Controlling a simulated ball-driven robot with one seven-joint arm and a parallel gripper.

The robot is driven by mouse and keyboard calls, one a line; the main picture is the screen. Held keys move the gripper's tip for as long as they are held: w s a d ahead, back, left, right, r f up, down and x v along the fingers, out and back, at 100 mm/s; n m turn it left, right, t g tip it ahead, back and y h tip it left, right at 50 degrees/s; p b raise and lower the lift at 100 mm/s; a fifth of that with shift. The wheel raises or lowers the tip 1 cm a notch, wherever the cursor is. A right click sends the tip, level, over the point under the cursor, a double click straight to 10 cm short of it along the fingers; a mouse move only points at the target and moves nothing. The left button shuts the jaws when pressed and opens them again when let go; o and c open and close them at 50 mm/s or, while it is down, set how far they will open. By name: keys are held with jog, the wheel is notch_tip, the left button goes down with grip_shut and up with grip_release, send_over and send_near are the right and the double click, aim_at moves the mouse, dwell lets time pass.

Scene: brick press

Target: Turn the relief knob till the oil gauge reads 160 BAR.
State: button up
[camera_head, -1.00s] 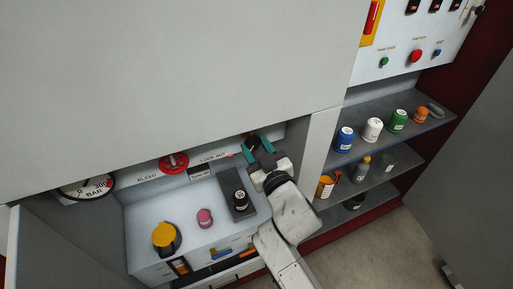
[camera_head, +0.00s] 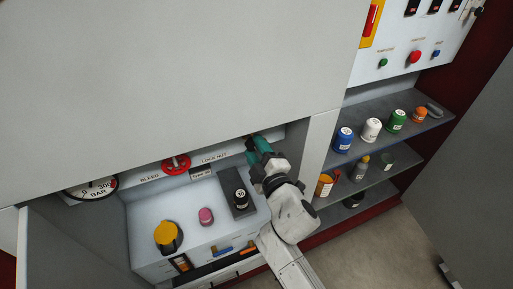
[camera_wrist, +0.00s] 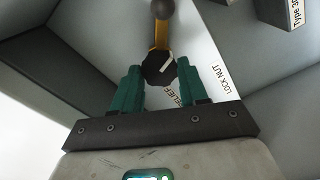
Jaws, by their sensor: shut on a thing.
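The black relief knob (camera_wrist: 158,68) with a white pointer line sits between my gripper's teal fingers in the wrist view. My gripper (camera_wrist: 160,82) is shut on it; in the head view my gripper (camera_head: 256,146) reaches under the cabinet's overhang and largely hides the knob. The RELIEF label beside the knob is partly covered by a finger. The oil gauge (camera_head: 92,189), a white dial marked 300 BAR, is at the far left of the head view. Its upper part is cut off by the overhang, and its reading is too small to tell.
A yellow bar with a grey ball (camera_wrist: 162,9) lies beyond the knob, near the LOCK NUT label. The red bleed handwheel (camera_head: 176,164) is left of my gripper. A black-capped item (camera_head: 240,197), a pink knob (camera_head: 206,216) and a yellow-capped item (camera_head: 167,235) stand below.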

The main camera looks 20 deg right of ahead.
jog(key=n, duration=0.4)
jog(key=shift+n+p, duration=0.3)
jog(key=shift+p, duration=0.1)
jog(key=shift+f+n, duration=0.15)
jog(key=shift+n, duration=1.75)
jog(key=o, duration=1.1)
jog(key=shift+c, duration=0.2)
jog(key=s, duration=1)
jog(key=shift+s+b, duration=0.3)
jog(key=shift+s, duration=0.1)
